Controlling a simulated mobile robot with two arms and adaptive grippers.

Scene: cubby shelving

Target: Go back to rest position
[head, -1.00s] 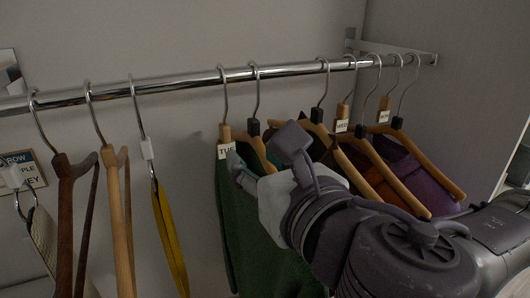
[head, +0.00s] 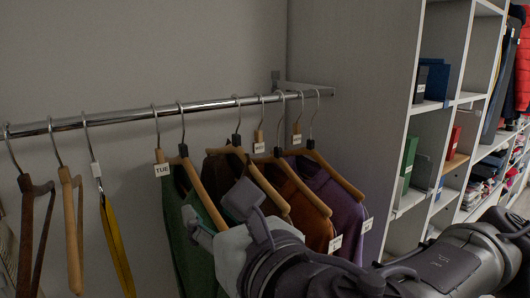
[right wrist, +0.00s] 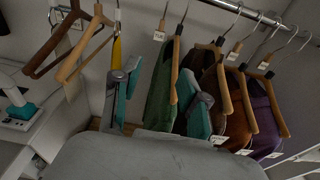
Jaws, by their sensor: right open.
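My right gripper (head: 220,210) is open and empty in front of the hanging garments. In the right wrist view its two teal-padded fingers (right wrist: 160,98) are apart, with the green garment (right wrist: 160,98) seen behind the gap. My left gripper is not in view.
A chrome rail (head: 120,117) carries the hangers. Bare wooden hangers (head: 70,225) and a yellow strap (head: 115,245) hang at the left. A grey panel (head: 355,120) closes the right end, and cubby shelving (head: 398,175) with boxes stands beyond it.

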